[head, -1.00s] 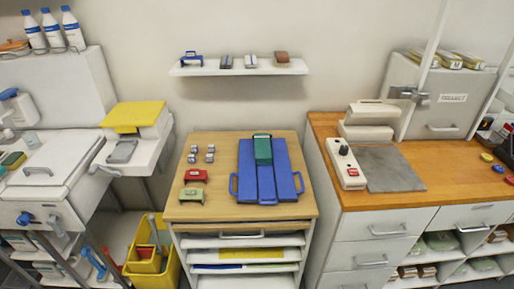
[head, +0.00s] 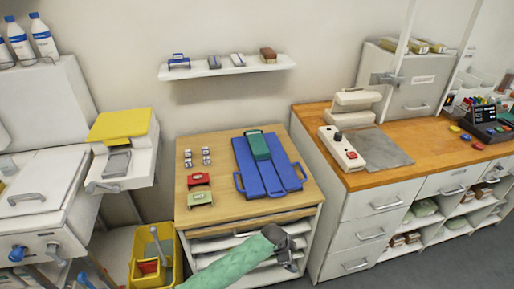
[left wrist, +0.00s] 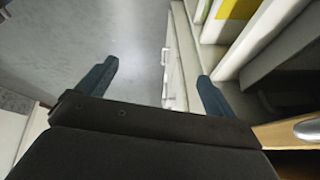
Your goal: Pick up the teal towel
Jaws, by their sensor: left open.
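A teal folded piece (head: 258,145), which looks like the towel, lies on the blue folding board (head: 262,178) on the wooden top of the middle cabinet. My left gripper (head: 290,266) is low in front of that cabinet's shelves, below the tabletop and well apart from the teal piece. In the left wrist view my left gripper (left wrist: 157,70) is open, with nothing between its two dark fingers. Floor and the cabinet shelves show beyond them. The teal piece is not in the left wrist view. My right gripper is not in view.
Red (head: 199,179) and green (head: 200,199) blocks and several small grey pieces lie left of the board. A wall shelf (head: 225,70) hangs behind. A yellow bucket (head: 140,258) stands on the floor at left. A wooden counter (head: 365,180) is at right.

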